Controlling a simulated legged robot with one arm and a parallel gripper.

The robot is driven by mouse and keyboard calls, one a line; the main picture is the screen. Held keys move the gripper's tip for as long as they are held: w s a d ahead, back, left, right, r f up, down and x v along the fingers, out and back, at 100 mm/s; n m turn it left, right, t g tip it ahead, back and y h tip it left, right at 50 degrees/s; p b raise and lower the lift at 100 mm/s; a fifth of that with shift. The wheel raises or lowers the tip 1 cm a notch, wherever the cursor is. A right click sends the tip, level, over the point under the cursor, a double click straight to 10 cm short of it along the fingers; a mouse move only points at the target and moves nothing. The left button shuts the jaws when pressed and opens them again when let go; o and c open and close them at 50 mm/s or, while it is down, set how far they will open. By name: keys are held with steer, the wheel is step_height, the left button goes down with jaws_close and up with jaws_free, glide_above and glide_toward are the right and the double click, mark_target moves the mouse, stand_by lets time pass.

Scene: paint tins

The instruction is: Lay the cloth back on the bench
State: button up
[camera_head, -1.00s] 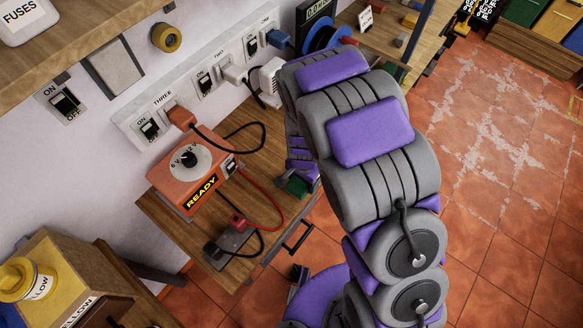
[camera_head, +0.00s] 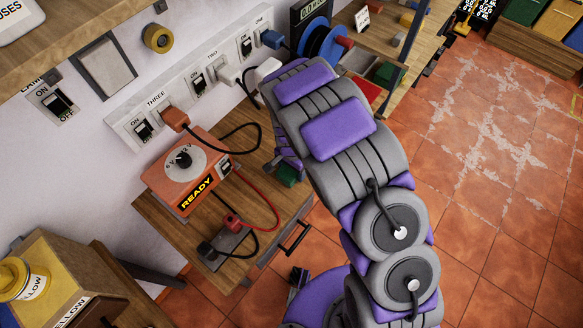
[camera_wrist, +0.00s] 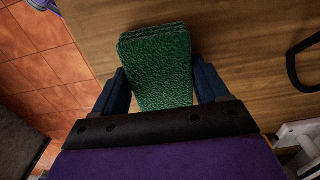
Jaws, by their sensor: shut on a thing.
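The green, rough-textured cloth (camera_wrist: 157,62) is folded into a pad between the two dark blue fingers of my gripper (camera_wrist: 162,78) in the wrist view. A finger presses on each side of it. Wooden bench top (camera_wrist: 250,62) lies behind it; I cannot tell whether the cloth touches the wood. In the head view only a small green part of the cloth (camera_head: 287,175) shows beside the right edge of the bench (camera_head: 160,213). My arm hides most of my gripper there.
An orange power unit (camera_head: 186,172) marked READY stands on the bench, with red and black leads running to a small block (camera_head: 226,246). A wall socket strip (camera_head: 180,95) runs behind. A yellow box (camera_head: 55,270) is at lower left. Tiled floor (camera_head: 490,220) is open at right.

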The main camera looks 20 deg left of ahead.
steer(key=shift+a+f, duration=0.1)
steer(key=shift+a, duration=0.3)
steer(key=o, duration=0.7)
steer(key=shift+a+f, duration=0.15)
steer(key=shift+a, duration=0.1)
steer(key=shift+c, duration=0.2)
steer(key=shift+o, duration=0.8)
steer(key=shift+a, duration=0.25)
steer(key=shift+o, duration=1.4)
steer(key=shift+d, duration=0.75)
